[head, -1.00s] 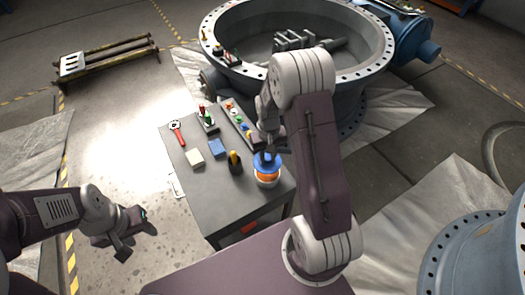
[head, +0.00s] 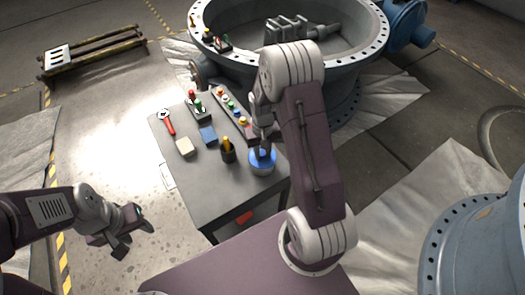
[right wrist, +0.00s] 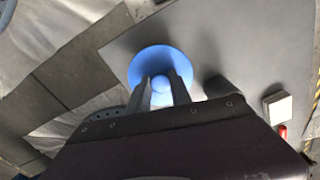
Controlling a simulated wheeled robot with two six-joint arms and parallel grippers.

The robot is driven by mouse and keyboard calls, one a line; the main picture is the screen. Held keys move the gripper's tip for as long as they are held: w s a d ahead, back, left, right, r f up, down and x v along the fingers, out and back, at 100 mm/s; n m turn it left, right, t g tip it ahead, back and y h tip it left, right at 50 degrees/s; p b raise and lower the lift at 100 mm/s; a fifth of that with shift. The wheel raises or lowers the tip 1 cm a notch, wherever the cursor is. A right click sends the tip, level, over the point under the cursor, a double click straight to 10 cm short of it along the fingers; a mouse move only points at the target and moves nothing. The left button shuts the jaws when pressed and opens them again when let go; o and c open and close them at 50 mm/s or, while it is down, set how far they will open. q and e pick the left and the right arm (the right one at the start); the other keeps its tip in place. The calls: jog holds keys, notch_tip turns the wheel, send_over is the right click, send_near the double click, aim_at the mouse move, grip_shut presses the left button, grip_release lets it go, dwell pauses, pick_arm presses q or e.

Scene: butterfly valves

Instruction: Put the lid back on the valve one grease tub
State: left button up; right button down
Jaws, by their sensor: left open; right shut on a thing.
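The blue lid (head: 261,156) sits on top of the grease tub (head: 263,172) at the right front of the grey cart. Only a little of the tub's side shows, and the orange grease is hidden. My right gripper (head: 262,144) is above the lid, shut on its small knob. In the right wrist view the lid (right wrist: 151,58) is a round blue disc, with the right gripper's fingers (right wrist: 161,83) on both sides of the knob; the tub is hidden under it. My left gripper (head: 134,230) is open and empty, low at the left, away from the cart.
The grey cart (head: 205,190) also bears a dark cup with a yellow thing (head: 228,152), a blue block (head: 208,135), a pale block (head: 185,147), a red-handled tool (head: 168,122) and a tray of coloured parts (head: 232,110). A large flanged valve body (head: 330,90) stands behind.

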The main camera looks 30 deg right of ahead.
jog(key=shift+p, duration=0.4)
dwell(0.9)
jog(key=shift+f, duration=0.15)
dwell(0.7)
jog(key=shift+p, duration=0.3)
dwell(0.5)
jog(key=c, duration=0.6)
grip_release()
notch_tip(320, 180, up, 7)
jog(key=p, duration=0.6)
jog(key=shift+p, duration=0.35)
